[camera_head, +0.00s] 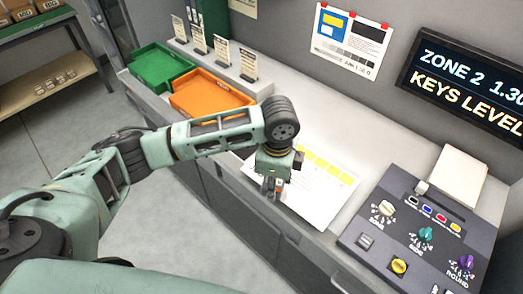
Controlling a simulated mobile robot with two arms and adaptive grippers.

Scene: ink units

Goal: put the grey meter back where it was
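My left arm reaches in from the left, and its gripper (271,187) points down over the front edge of the counter, beside a printed sheet. The fingers are small and partly hidden by the wrist, so I cannot tell whether they are open or shut, or hold anything. I cannot make out a grey meter for certain in this view. The printed sheet (322,190) with yellow blocks lies on the pale counter, partly covered by my wrist. My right gripper is not in view.
A green tray (160,66) and an orange tray (211,95) stand at the counter's left, before a ledge with label cards (249,65). A control panel (405,235) with knobs and buttons fills the right. A lit sign (468,85) hangs above it.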

